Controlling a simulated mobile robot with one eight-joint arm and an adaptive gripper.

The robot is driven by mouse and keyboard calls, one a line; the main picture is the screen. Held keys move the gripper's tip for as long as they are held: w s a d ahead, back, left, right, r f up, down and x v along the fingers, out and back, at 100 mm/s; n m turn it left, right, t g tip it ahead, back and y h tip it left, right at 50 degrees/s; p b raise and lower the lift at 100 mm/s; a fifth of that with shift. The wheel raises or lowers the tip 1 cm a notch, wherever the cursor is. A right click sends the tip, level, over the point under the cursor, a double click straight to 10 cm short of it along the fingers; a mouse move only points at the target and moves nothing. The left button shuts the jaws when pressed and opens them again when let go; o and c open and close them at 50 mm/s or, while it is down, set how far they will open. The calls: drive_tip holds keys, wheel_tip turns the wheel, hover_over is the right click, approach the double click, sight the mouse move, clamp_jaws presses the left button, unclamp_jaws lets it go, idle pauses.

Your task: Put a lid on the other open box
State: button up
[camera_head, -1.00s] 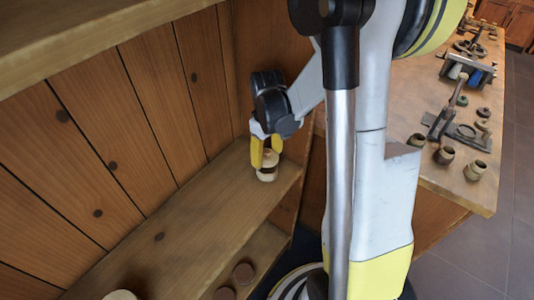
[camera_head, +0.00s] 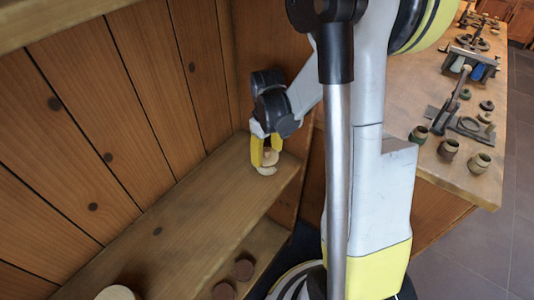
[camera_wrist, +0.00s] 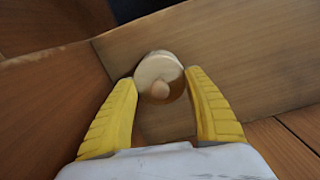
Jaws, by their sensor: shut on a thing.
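My gripper (camera_head: 266,152) is at the far right end of the upper shelf, pointing down, with its yellow fingers around a small turned piece. The wrist view shows this piece as a pale round lid (camera_wrist: 158,67) with a small tan knob, between the fingertips (camera_wrist: 161,76). A brown part shows at its lower right edge. In the head view a pale rounded part (camera_head: 266,171) shows just below the fingertips, close to the shelf. I cannot tell whether it is the lid or a box under it. Another pale round top (camera_head: 117,292) is cut off at the bottom edge.
The upper shelf (camera_head: 190,205) is bare between the two pale pieces. Plank walls stand behind and beside my gripper. Brown round pieces (camera_head: 244,269) lie on the lower shelf. A workbench (camera_head: 410,95) at right carries small pots (camera_head: 447,149) and tools.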

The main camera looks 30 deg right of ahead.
sight(267, 150)
drive_tip(key=shift+f, duration=0.2)
idle(0.5)
drive_tip(key=o, duration=1.3)
drive_tip(key=shift+r, duration=0.15)
drive_tip(key=shift+r+p, duration=0.3)
drive_tip(key=shift+r, duration=0.35)
drive_tip(key=shift+r, duration=0.1)
drive_tip(key=shift+r+p, duration=2.55)
drive_tip(key=shift+r, duration=0.8)
